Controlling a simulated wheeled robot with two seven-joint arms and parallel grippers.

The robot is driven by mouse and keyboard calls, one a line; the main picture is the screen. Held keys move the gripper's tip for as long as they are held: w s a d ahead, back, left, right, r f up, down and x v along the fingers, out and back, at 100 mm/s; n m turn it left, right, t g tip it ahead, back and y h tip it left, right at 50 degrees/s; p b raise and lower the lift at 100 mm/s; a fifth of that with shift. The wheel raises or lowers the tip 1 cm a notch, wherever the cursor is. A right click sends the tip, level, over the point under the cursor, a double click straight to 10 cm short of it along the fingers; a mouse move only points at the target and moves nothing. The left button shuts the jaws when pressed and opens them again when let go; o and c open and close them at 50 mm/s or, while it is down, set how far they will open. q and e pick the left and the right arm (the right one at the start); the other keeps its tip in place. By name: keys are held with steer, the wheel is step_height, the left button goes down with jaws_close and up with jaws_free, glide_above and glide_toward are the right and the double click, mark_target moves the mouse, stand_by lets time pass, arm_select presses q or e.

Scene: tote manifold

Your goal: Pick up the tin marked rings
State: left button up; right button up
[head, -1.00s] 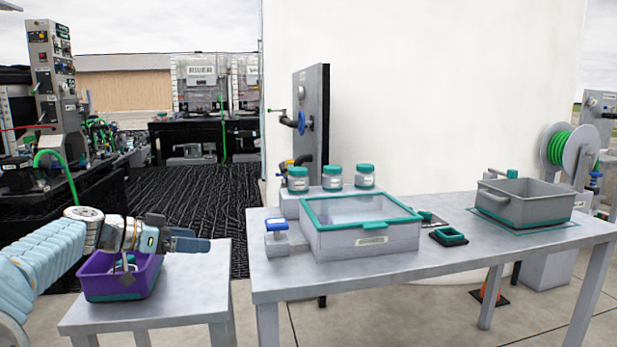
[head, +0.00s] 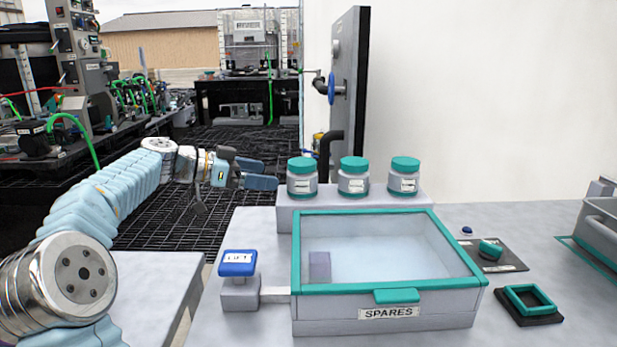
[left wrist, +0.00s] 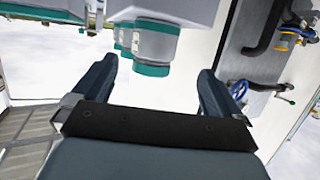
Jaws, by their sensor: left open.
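Three grey tins with teal lids stand upright in a row on a raised grey block: a left tin (head: 302,177), a middle tin (head: 353,176) and a right tin (head: 403,176). Each has a small white label, too small to read, so I cannot tell which is marked rings. My left gripper (head: 268,174) is open and empty, just left of the left tin and pointing at the row. In the left wrist view the gripper (left wrist: 157,70) has its fingers spread, with the nearest tin (left wrist: 150,45) showing ahead between them, apart from both. My right gripper is not in view.
A clear-lidded SPARES box (head: 385,312) stands in front of the block (head: 340,205). A blue LIFT button (head: 238,263) is at its left. A square teal frame (head: 528,301) and a grey tote (head: 603,225) lie right. A dark panel with a valve (head: 350,80) stands behind.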

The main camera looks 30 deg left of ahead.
mark_target(288, 178)
arm_select(q)
steer(key=p+x, duration=0.1)
steer(key=x, duration=0.4)
steer(key=shift+w+d, duration=0.1)
steer(key=shift+d, duration=0.1)
steer(key=p+x, duration=0.1)
steer(key=x, duration=0.3)
steer(key=shift+d+p, duration=0.35)
steer(key=shift+d, duration=0.05)
steer(key=shift+w+d+f, duration=0.2)
steer(key=shift+w+f, duration=0.1)
steer(key=shift+f, duration=0.05)
steer(key=shift+c, duration=0.3)
steer(key=c, duration=1)
